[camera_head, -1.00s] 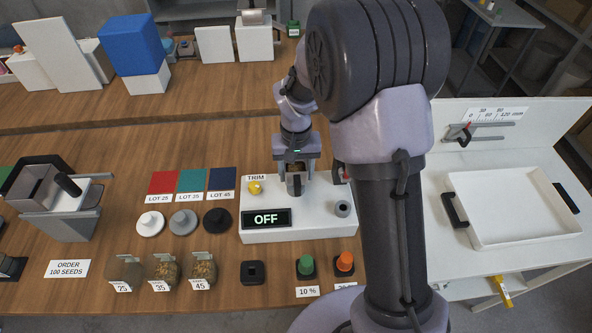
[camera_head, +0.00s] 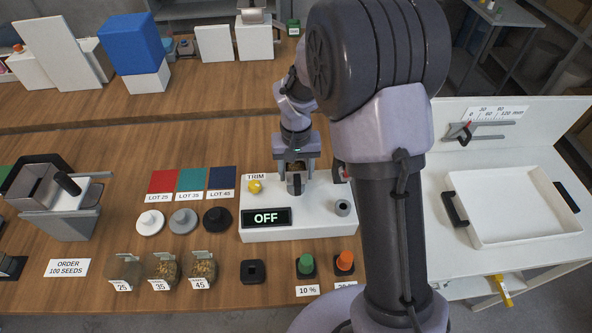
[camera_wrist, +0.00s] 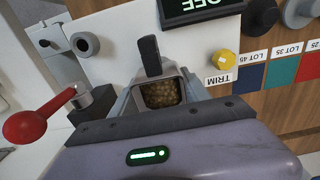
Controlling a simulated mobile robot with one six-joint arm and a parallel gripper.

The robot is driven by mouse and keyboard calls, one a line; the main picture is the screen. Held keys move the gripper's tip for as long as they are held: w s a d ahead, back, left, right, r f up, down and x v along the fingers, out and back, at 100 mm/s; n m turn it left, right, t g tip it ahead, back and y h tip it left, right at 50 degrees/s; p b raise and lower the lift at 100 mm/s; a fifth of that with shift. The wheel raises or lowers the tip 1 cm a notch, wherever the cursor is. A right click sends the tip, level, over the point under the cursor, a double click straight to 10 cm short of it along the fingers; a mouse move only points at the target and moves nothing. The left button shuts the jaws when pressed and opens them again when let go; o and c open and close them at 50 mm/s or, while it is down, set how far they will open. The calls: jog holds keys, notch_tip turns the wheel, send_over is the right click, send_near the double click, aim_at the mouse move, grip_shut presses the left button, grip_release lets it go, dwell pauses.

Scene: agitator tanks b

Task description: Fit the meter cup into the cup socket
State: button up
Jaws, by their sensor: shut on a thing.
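The meter cup (camera_wrist: 163,93) is a grey, square-mouthed cup full of tan seeds, with a black handle (camera_wrist: 150,57) on its far side in the wrist view. My gripper (camera_wrist: 166,100) is shut on it, with grey fingers along both sides. In the head view my gripper (camera_head: 297,162) and the cup's handle (camera_head: 294,184) are over the back middle of the white meter housing (camera_head: 310,228). The cup looks upright. No cup socket shows clearly; the area under the cup is hidden, and I cannot tell whether the cup is seated or held just above.
The housing carries an "OFF" display (camera_head: 266,218), a yellow TRIM knob (camera_head: 255,187) and a grey round port (camera_head: 342,208). A red-balled lever (camera_wrist: 30,125) stands close beside my gripper. Several seed jars and knobbed blocks line the front. A white tray (camera_head: 510,210) lies right.

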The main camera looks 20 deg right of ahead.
jog(key=shift+f+b, duration=1.2)
jog(key=shift+f, duration=0.4)
jog(key=o, duration=1.6)
jog(key=shift+o, duration=0.2)
notch_tip(320, 180, up, 18)
jog(key=p, duration=0.5)
jog(key=s+a+m+t+y+b, duration=0.1)
jog(key=s+b, duration=0.4)
jog(key=s, duration=0.6)
jog(key=s+a+f+m+t+y+b, duration=0.1)
jog(key=s+a+t+b, duration=0.2)
jog(key=s, duration=0.8)
jog(key=shift+s+t+b, duration=0.2)
jog(key=shift+t+b, duration=0.7)
jog(key=shift+b, duration=0.35)
